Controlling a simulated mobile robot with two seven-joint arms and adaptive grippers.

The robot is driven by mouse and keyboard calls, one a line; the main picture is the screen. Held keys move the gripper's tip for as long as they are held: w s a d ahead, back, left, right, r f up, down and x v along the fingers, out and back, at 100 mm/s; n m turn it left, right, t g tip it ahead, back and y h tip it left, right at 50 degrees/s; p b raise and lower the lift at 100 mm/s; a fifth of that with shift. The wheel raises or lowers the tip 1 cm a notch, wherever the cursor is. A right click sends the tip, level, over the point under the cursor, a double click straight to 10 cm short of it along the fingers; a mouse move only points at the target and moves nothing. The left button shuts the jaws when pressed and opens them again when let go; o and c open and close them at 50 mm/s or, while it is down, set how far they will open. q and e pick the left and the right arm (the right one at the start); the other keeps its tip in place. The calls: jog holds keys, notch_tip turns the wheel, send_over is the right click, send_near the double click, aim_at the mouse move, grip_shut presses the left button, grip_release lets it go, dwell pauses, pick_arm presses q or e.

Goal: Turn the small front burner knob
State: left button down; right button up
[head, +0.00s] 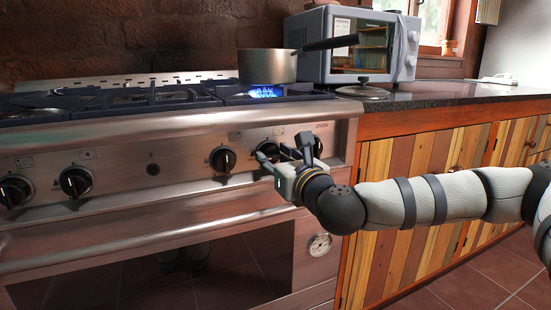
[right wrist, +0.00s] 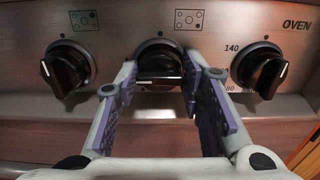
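The stove's front panel carries several black knobs. In the right wrist view the middle knob (right wrist: 158,66) has its grip bar lying about level, under a burner symbol. It also shows in the head view (head: 268,149), partly hidden by my gripper. My right gripper (right wrist: 162,72) is open, one finger on each side of this knob; whether the pads touch it I cannot tell. In the head view my right gripper (head: 280,162) is against the panel. A blue flame (head: 266,92) burns under a steel saucepan (head: 267,67). My left gripper is not in view.
A left knob (right wrist: 68,69) and the oven knob (right wrist: 262,70) flank the middle one closely. The oven handle bar runs below the panel. A microwave (head: 353,45) and a lid (head: 362,91) are on the counter at right, above wooden cabinets (head: 400,170).

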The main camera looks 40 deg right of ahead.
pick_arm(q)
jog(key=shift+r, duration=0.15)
pick_arm(e)
jog(key=n+p, duration=0.2)
jog(key=n, duration=0.1)
jog(key=shift+r, duration=0.15)
jog(key=n+p, duration=0.3)
jog(key=n, duration=0.1)
jog(key=shift+a+n, duration=0.1)
jog(key=shift+n, duration=0.2)
jog(key=n+p, duration=0.3)
jog(key=n, duration=0.1)
jog(key=shift+n, duration=0.4)
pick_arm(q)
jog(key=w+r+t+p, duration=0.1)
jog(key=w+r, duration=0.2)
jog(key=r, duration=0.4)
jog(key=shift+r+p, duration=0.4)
pick_arm(e)
jog(key=shift+f+n, duration=0.2)
jog(key=shift+n, duration=0.9)
jog(key=shift+f, duration=0.1)
jog(key=o, duration=1.1)
jog(key=shift+o, duration=0.2)
